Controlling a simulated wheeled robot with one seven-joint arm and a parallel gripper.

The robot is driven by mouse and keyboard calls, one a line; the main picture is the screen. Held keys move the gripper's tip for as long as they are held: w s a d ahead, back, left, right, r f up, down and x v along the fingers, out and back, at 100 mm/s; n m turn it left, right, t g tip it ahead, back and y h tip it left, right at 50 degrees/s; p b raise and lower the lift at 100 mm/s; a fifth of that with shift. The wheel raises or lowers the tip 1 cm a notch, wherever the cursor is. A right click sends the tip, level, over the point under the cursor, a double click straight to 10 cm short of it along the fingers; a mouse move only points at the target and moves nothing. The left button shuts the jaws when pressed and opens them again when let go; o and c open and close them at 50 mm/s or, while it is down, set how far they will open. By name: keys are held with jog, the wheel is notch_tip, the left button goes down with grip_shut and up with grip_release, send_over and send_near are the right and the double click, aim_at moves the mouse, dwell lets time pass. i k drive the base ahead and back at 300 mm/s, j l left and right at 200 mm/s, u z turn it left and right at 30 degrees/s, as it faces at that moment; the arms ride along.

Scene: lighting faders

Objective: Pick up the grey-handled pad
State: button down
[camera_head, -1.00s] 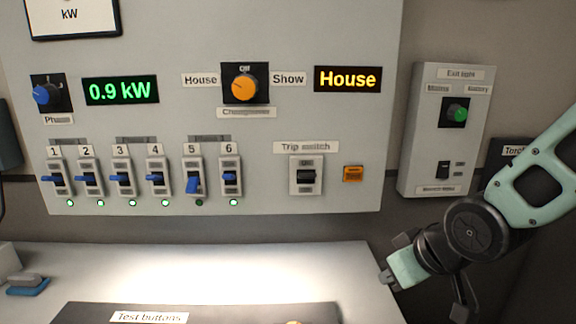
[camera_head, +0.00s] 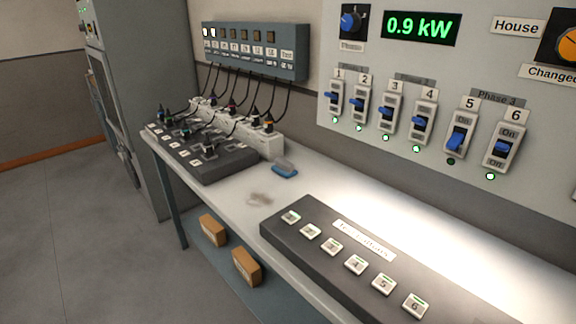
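A small blue pad with a grey handle (camera_head: 285,168) lies on the white bench (camera_head: 225,192), near its back edge against the wall. It sits just right of a white power strip and behind the long black button box. It looks apart from both. My gripper is outside the present view, so whether it is open or shut does not show.
A black box of test buttons (camera_head: 330,245) lies along the bench's front. A dark plug board (camera_head: 215,163) with cables stands at the left. A pale smudge (camera_head: 260,199) marks the bench. Cardboard boxes (camera_head: 246,266) sit on the lower shelf. Open floor lies left.

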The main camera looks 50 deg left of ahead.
aim_at(283, 167)
jog(key=u, duration=1.65)
jog(key=i+j+z, duration=0.1)
jog(key=i+j, duration=0.25)
jog(key=i+j+z, duration=0.1)
jog(key=i+j, duration=0.25)
jog(key=i+j+z, duration=0.1)
jog(key=i+j, duration=0.25)
jog(key=j, duration=0.15)
jog(key=i+j+z, duration=0.1)
jog(key=i+j, duration=0.2)
jog(key=j, duration=0.15)
jog(key=i+j+z, duration=0.1)
jog(key=i+j, duration=0.2)
jog(key=j, duration=0.2)
